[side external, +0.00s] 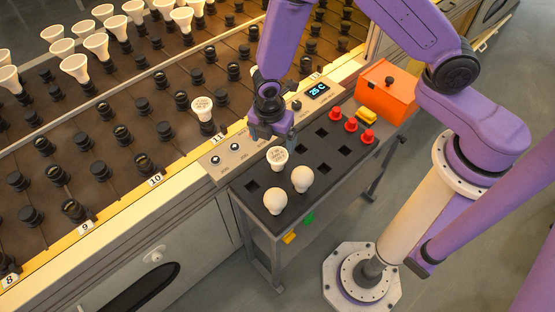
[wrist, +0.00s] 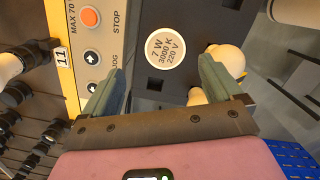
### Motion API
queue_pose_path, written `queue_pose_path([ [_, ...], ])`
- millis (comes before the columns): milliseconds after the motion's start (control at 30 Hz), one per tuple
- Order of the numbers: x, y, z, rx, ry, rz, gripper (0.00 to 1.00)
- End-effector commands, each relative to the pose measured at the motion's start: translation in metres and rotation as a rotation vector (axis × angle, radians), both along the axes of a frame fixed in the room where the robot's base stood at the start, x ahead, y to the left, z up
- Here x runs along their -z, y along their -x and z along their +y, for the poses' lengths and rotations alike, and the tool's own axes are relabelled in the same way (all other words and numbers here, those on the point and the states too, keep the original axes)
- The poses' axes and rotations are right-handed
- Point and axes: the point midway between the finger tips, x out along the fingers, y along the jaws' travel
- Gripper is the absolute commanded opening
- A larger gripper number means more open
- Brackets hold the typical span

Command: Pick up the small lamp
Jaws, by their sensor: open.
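A white lamp with a flat printed face (side external: 277,156) stands in the black tray (side external: 318,172). In the wrist view its face (wrist: 166,48) reads 7 W, 3000 K, 220 V and appears between the fingertips. Two round white bulbs, one nearer the front (side external: 275,201) and one to its right (side external: 302,178), stand in the same tray. My gripper (side external: 270,133) is open and empty, close above and behind the printed lamp. In the wrist view my gripper (wrist: 160,68) points at the lamp, and its right finger partly hides a round bulb (wrist: 232,60).
A control panel (side external: 235,147) lies beside the tray. A burn-in rack (side external: 100,120) with black sockets and several white lamps fills the left; one printed lamp (side external: 202,104) stands near label 11. Red pieces (side external: 351,125) and an orange box (side external: 386,92) sit right of the gripper.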

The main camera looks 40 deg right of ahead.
Motion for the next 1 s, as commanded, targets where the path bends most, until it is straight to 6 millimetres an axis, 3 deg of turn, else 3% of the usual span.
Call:
queue_pose_path([
  [200,0.031,-0.001,-0.004,0.000,0.002,0.001,0.93],
  [567,0.051,-0.001,-0.006,0.001,0.000,0.000,0.93],
  [1000,0.095,0.003,-0.014,0.001,0.000,0.000,0.93],
])
